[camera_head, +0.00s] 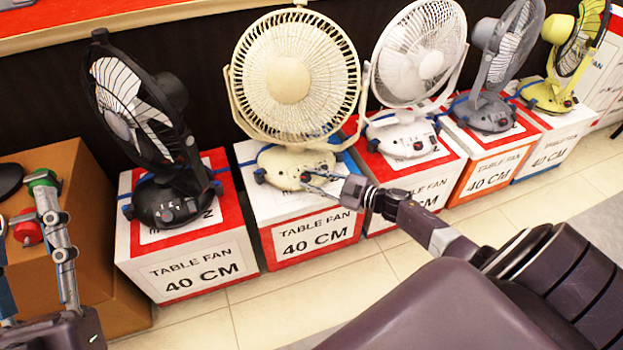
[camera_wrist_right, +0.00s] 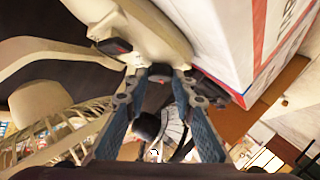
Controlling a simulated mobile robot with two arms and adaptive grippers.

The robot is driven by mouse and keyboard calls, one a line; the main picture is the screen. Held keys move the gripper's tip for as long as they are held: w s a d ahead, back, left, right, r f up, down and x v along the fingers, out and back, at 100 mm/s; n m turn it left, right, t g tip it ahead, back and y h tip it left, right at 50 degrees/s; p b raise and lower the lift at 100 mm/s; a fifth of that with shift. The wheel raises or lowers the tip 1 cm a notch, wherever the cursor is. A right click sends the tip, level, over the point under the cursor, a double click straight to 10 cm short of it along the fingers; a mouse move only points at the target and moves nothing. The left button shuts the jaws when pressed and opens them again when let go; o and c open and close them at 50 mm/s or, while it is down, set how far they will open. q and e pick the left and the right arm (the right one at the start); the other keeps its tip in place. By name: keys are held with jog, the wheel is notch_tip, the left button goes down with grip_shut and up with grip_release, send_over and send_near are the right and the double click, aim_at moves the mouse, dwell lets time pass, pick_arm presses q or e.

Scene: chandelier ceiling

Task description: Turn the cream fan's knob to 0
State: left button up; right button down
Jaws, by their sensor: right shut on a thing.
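The cream fan (camera_head: 289,87) stands upright on a white and red box, its round base (camera_head: 283,166) facing me. My right gripper (camera_head: 312,181) reaches in from the right and is shut on the knob at the base's front. The fingers mostly hide this knob, so its setting cannot be read. In the right wrist view the two fingertips (camera_wrist_right: 160,73) sit on either side of the dark knob, against the cream base (camera_wrist_right: 138,35). My left gripper (camera_head: 32,215) is at the left edge, partly cut off, with its fingers apart and empty, away from the fans.
A black fan (camera_head: 140,110) stands left of the cream one; a white fan (camera_head: 417,55), a grey fan (camera_head: 505,50) and a yellow fan (camera_head: 580,40) stand right. Each is on a labelled box. A brown carton (camera_head: 85,185) is at left. Tiled floor (camera_head: 300,305) lies in front.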

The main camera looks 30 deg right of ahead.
dwell(0.4)
jog(key=c, duration=1.6)
grip_release()
jog(key=v, duration=1.2)
